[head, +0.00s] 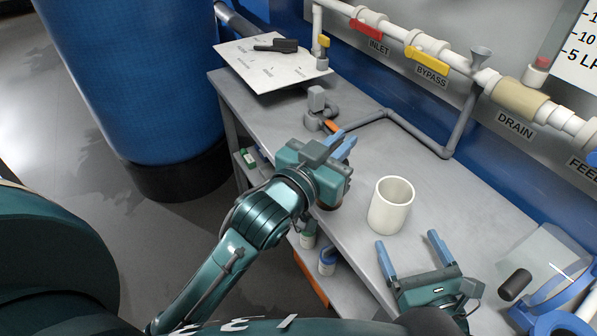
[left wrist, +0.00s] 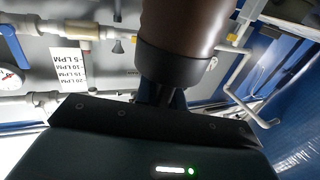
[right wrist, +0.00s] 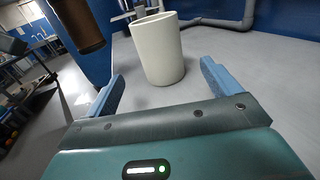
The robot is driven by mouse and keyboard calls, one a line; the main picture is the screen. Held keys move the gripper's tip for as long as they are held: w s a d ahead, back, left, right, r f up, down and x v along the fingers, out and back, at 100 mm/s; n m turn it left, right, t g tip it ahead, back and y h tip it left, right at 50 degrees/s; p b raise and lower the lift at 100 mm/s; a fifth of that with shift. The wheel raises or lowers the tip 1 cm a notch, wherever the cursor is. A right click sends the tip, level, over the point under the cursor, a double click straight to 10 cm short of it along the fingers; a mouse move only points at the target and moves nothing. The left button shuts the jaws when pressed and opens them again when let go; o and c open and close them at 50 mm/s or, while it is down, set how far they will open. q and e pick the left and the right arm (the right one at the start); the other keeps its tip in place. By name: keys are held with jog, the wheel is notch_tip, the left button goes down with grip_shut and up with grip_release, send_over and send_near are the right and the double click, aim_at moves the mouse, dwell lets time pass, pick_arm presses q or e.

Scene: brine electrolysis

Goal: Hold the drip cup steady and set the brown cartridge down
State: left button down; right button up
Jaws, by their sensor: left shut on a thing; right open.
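The white drip cup (head: 391,205) stands upright on the grey bench near its front edge. It also shows in the right wrist view (right wrist: 158,50), just beyond the fingertips. My right gripper (head: 412,255) is open and empty, its fingers pointing at the cup, with a gap visible between them and it. My left gripper (head: 341,143) is shut on the brown cartridge (left wrist: 188,32), a dark-collared cylinder, and holds it to the left of the cup. The cartridge also shows at upper left in the right wrist view (right wrist: 78,22). The left gripper mostly hides it in the head view.
A grey fitting (head: 317,108) stands on the bench behind my left gripper. A white sheet (head: 268,68) with a black tool lies at the far end. Wall pipes with a red valve handle (head: 366,29) run along the back. A blue-framed visor (head: 550,290) is at right.

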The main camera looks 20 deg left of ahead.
aim_at(384, 195)
jog(key=shift+w+a, duration=0.25)
jog(key=shift+w, duration=0.15)
pick_arm(q)
jog(key=w+d+r+m+g+h, duration=0.1)
jog(key=w+d+r+m+h, duration=0.1)
jog(key=d+r, duration=0.4)
jog(key=w+d+r+m+g+h, duration=0.2)
jog(key=w+d+r+h, duration=0.1)
jog(key=d+r+h, duration=0.1)
jog(key=shift+d+r+m+h, duration=0.4)
jog(key=shift+d+r, duration=0.45)
jog(key=shift+d, duration=0.3)
pick_arm(e)
jog(key=x, duration=1.1)
jog(key=shift+a, duration=0.1)
pick_arm(q)
jog(key=shift+w, duration=0.1)
pick_arm(e)
jog(key=c, duration=1.1)
